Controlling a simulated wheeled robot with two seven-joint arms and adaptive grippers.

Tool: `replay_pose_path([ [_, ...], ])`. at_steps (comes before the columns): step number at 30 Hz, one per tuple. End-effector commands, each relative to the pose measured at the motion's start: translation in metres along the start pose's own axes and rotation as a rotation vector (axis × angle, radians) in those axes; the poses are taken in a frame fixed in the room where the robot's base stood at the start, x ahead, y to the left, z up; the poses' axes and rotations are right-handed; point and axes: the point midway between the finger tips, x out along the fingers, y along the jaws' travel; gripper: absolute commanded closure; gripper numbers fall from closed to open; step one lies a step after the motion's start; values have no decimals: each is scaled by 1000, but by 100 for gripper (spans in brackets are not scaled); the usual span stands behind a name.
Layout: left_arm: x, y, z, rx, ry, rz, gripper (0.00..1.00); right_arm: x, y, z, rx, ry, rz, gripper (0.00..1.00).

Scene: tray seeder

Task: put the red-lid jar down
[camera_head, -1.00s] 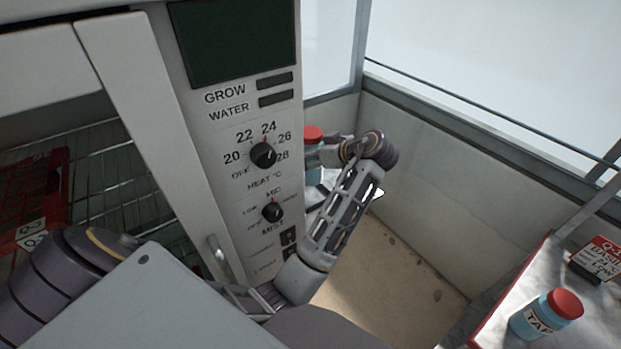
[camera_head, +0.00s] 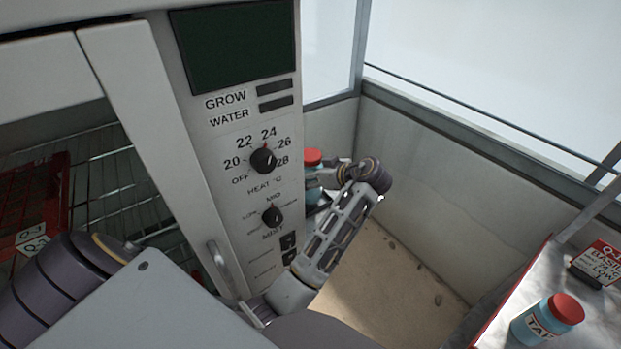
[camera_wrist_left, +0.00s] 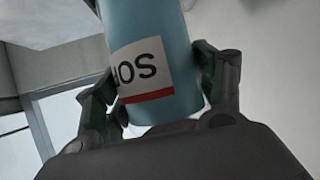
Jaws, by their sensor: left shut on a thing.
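A blue jar with a red lid (camera_head: 313,157) is partly hidden behind the right edge of the control panel in the head view. My left gripper (camera_head: 322,178) is shut on it, beside the panel's edge. In the left wrist view the blue jar (camera_wrist_left: 155,50) stands between the two fingers of my left gripper (camera_wrist_left: 158,95), and its white label with a red stripe ends in "OS". What lies directly under the jar is hidden. Another blue jar with a red lid, labelled "TAP" (camera_head: 540,325), stands on the table at the right. My right gripper is not in view.
The control panel (camera_head: 225,150) with knobs and a handle (camera_head: 217,262) stands close left of the arm. A wire rack (camera_head: 100,190) and red tray (camera_head: 58,190) are further left. Bare floor (camera_head: 395,275) lies between.

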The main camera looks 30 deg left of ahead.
Motion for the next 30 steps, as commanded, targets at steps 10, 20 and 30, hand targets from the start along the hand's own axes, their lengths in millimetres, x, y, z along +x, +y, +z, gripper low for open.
replay_pose_path([
  [10,9,0,17,-2,1,1,80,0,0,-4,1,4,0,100],
  [20,10,0,18,-2,1,1,80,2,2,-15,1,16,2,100],
  [30,11,0,20,1,-1,-1,9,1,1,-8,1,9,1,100],
])
